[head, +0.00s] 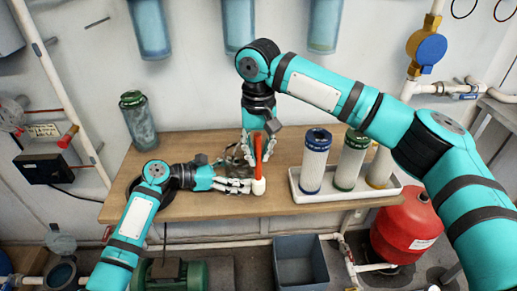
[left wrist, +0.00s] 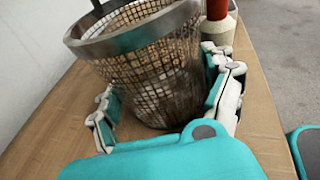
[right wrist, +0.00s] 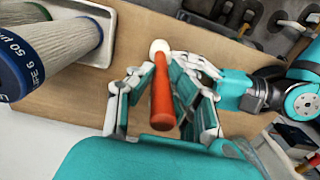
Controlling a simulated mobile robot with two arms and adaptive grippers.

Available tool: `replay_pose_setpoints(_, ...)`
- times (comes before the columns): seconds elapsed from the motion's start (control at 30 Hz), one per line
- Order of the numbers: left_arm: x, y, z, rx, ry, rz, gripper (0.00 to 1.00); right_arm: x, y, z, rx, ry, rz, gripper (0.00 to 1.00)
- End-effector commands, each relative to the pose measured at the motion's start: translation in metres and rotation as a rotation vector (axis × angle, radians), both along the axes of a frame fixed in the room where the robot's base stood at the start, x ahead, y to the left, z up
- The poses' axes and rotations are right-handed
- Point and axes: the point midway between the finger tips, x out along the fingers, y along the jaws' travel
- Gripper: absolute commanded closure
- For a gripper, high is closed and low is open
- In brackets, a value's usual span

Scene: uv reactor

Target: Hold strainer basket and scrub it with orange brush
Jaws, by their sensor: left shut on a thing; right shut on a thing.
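The metal mesh strainer basket (left wrist: 155,65) stands on the table between the fingers of my left gripper (left wrist: 165,105), which is shut on it. In the head view the basket (head: 236,157) is partly hidden behind the grippers, and my left gripper (head: 232,181) reaches it from the left. My right gripper (right wrist: 160,95) is shut on the orange handle of the brush (right wrist: 161,100). In the head view the brush (head: 258,162) is upright, its white head low at the basket's right side. I cannot tell whether the head touches the basket.
A white tray (head: 345,196) with several filter cartridges stands on the right of the wooden table (head: 205,208). A clear housing with a green cap (head: 139,122) stands at the left. A red tank (head: 406,228) and a grey bin (head: 299,263) are on the floor.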

Motion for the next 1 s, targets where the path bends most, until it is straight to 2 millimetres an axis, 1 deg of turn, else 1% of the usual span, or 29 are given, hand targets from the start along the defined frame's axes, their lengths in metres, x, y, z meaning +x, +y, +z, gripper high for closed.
replay_pose_setpoints(0.37,0.000,0.000,0.000,0.000,0.001,0.000,0.35,-0.004,-0.003,0.001,0.001,0.000,0.000,1.00)
replay_pose_setpoints(0.47,0.000,0.000,0.000,0.000,0.001,0.000,0.35,-0.004,-0.003,0.005,0.001,-0.001,0.000,1.00)
replay_pose_setpoints(0.83,0.000,0.000,0.000,0.000,0.000,0.000,0.35,-0.004,-0.003,0.030,0.001,-0.001,0.000,1.00)
replay_pose_setpoints(1.0,0.000,0.000,0.000,0.000,0.000,0.000,0.35,-0.004,-0.003,0.035,-0.001,0.001,0.000,1.00)
